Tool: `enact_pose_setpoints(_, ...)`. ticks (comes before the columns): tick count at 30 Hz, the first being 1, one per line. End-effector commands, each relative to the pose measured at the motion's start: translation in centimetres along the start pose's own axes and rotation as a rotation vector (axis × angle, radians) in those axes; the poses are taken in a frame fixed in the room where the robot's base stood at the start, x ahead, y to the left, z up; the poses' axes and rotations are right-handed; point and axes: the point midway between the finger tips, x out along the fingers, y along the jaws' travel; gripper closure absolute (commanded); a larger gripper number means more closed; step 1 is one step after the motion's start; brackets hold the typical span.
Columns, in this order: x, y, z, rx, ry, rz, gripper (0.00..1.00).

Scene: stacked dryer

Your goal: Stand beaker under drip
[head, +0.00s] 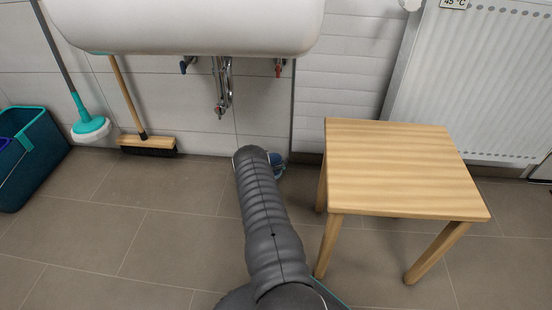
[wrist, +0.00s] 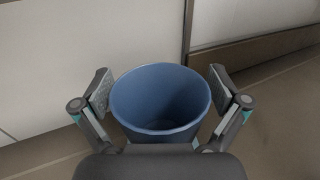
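The beaker is a blue, round, open-topped vessel (wrist: 160,100), upright and apparently empty in the wrist view. In the head view, part of the beaker (head: 278,159) shows beside the end of my arm, low near the wall. My gripper (wrist: 160,92) has its two fingers spread on either side of the beaker, close to its rim. I cannot make out firm contact at the pads. The beaker's base is hidden, so I cannot tell whether it touches the floor. Metal pipework (head: 222,90) hangs under the white sink (head: 190,25); no drop is visible.
A wooden stool (head: 400,165) stands right of my arm. A radiator (head: 480,80) is on the wall at the right. A broom (head: 147,142), a teal-handled mop (head: 88,125) and a teal bucket (head: 35,160) stand at the left. The tiled floor (head: 140,220) left of my arm is clear.

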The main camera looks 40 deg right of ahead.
Motion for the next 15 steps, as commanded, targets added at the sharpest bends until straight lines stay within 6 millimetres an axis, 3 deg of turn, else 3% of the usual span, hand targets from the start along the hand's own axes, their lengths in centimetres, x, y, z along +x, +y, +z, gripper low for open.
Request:
enact_pose_setpoints(8,-0.2,0.0,0.4,-0.001,0.001,0.001,0.02)
enact_pose_setpoints(15,-4.2,0.1,0.4,-0.002,0.002,0.003,0.02)
